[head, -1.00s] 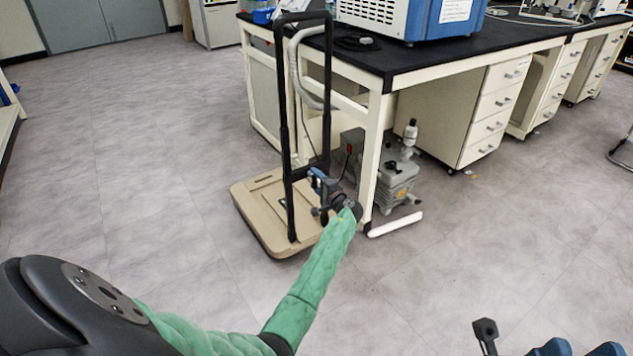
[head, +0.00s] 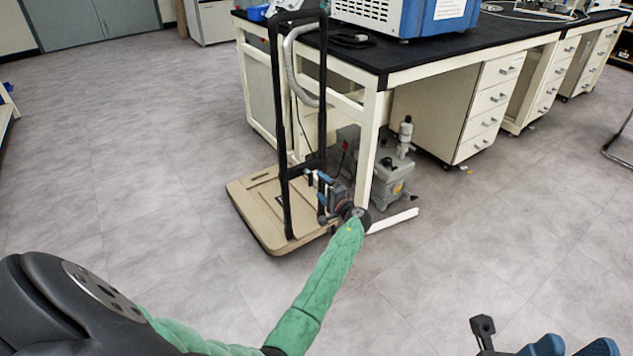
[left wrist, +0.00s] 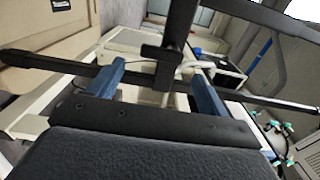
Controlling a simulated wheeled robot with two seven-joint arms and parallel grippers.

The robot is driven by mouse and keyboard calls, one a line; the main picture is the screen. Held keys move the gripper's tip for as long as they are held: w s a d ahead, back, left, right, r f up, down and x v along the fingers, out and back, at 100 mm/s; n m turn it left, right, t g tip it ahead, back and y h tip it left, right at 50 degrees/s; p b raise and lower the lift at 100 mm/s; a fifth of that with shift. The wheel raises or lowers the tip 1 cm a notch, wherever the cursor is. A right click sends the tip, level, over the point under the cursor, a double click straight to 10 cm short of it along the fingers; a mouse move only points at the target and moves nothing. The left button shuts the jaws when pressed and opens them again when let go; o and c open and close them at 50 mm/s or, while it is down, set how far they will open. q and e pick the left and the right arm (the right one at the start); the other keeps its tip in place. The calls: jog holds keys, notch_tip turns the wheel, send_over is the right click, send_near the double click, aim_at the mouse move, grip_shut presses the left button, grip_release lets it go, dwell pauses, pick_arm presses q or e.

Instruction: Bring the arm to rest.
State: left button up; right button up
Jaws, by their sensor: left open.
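My left arm in its green sleeve reaches forward in the head view. Its gripper (head: 321,196) is low beside the right upright of the black cart handle (head: 283,150), near the table leg. In the left wrist view the two blue fingers (left wrist: 158,72) stand wide apart. A black part of the handle shows between and beyond them; I cannot tell whether it touches them. Nothing is gripped. My right gripper (head: 572,346) is partly in view at the bottom right edge of the head view, with blue finger parts; its opening is unclear.
The cart's beige platform (head: 250,215) lies on the floor left of the black-topped bench (head: 400,52). A grey vacuum pump (head: 388,178) stands under the bench. A blue and white machine (head: 410,15) stands on top. The floor left and in front is clear.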

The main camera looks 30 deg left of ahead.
pick_arm(q)
jog(key=shift+v, duration=0.9)
